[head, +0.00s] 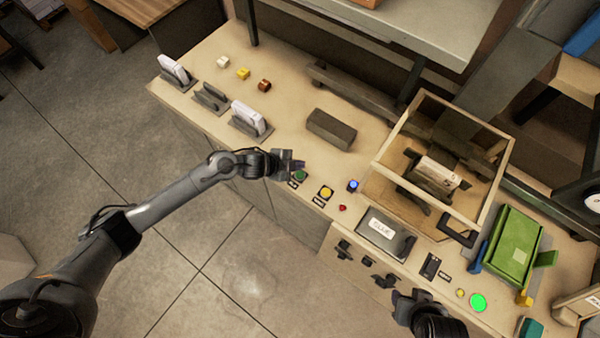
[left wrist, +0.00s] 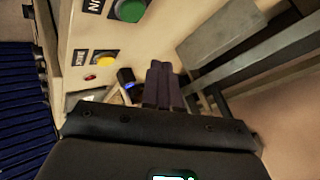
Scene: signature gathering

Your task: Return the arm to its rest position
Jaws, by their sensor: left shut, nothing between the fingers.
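My left arm comes in from the left in the head view, and its gripper (head: 292,163) is at the front edge of the bench, beside a green button (head: 300,175). The left gripper is shut and empty; its closed fingers (left wrist: 163,88) show in the left wrist view. The green button also shows there (left wrist: 130,10), with a yellow button (left wrist: 106,62) near it. My right gripper (head: 402,298) is at the bottom right of the head view, by the front of the bench. Its fingers are too small and dark to read.
The bench (head: 200,120) carries a yellow button (head: 327,193), a blue-lit button (head: 353,185), a grey block (head: 331,129), several holders with white items and an open-framed box (head: 490,205). A green device (head: 512,245) and lit green button (head: 478,302) are at right. Floor (head: 200,240) is clear.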

